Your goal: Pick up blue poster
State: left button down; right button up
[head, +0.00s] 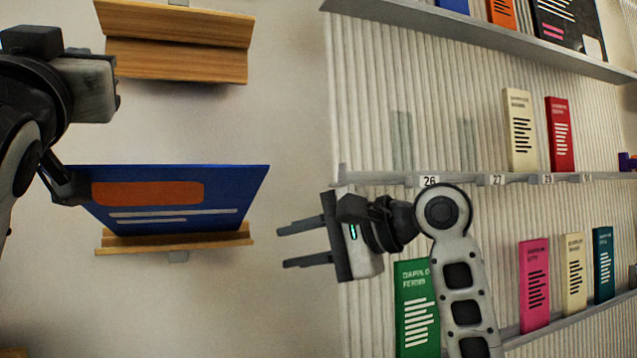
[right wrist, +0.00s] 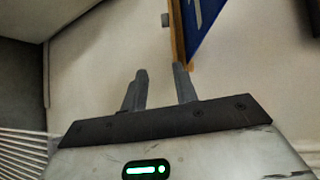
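The blue poster (head: 225,195), with an orange panel and pale lines, stands on a lower wooden wall ledge (head: 170,243) at the left of the head view. A corner of the poster also shows in the right wrist view (right wrist: 205,25). My left gripper (head: 68,186) is at the poster's left edge; its fingers overlap that edge, and I cannot tell whether they are closed on it. My right gripper (head: 281,246) points left, open and empty, a short gap to the right of the poster. Its two parted fingers show in the right wrist view (right wrist: 160,80).
An empty upper wooden ledge (head: 175,55) is above the poster. On the right, ribbed wall shelves (head: 400,178) hold upright books, with a green book (head: 412,300) partly behind my right arm.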

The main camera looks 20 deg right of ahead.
send_near(239, 207)
jog(key=d, duration=0.2)
jog(key=shift+s+r+m+g+y, duration=0.3)
jog(key=shift+s+m, duration=0.1)
jog(key=shift+a, duration=0.1)
jog(key=x, duration=1.2)
grip_shut()
pick_arm(q)
jog(key=shift+r, duration=0.65)
jog(key=v, duration=1.2)
